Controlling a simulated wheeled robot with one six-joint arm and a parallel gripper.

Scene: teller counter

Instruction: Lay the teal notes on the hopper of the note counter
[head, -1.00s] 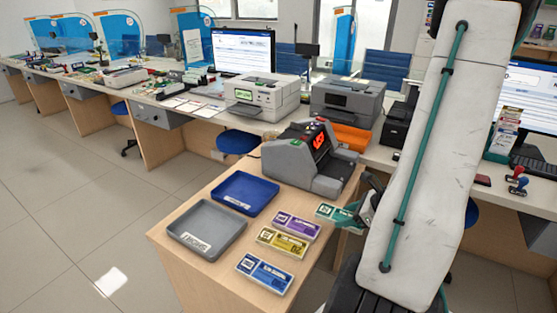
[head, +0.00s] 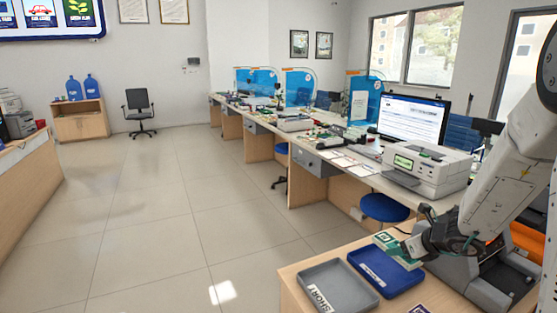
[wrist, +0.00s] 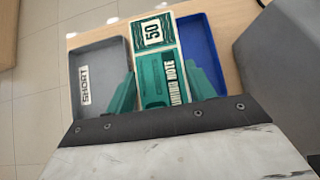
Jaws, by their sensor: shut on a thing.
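The teal notes (head: 390,246), a flat banded bundle marked 50, are held in my gripper (head: 408,247) above the blue tray, left of the note counter. In the wrist view the teal notes (wrist: 155,62) stick out lengthwise between the two teal fingers of my gripper (wrist: 163,88), which are shut on them. The grey note counter (head: 478,287) stands at the lower right of the head view, partly hidden behind my arm. Its hopper cannot be made out clearly. In the wrist view a grey body (wrist: 280,60) fills the right side.
A grey tray (head: 340,282) labelled SHORT and a blue tray (head: 372,265) lie side by side on the wooden table. Part of a purple bundle (head: 420,309) shows at the bottom edge. A white printer (head: 435,170) stands on the long counter behind. The floor at left is clear.

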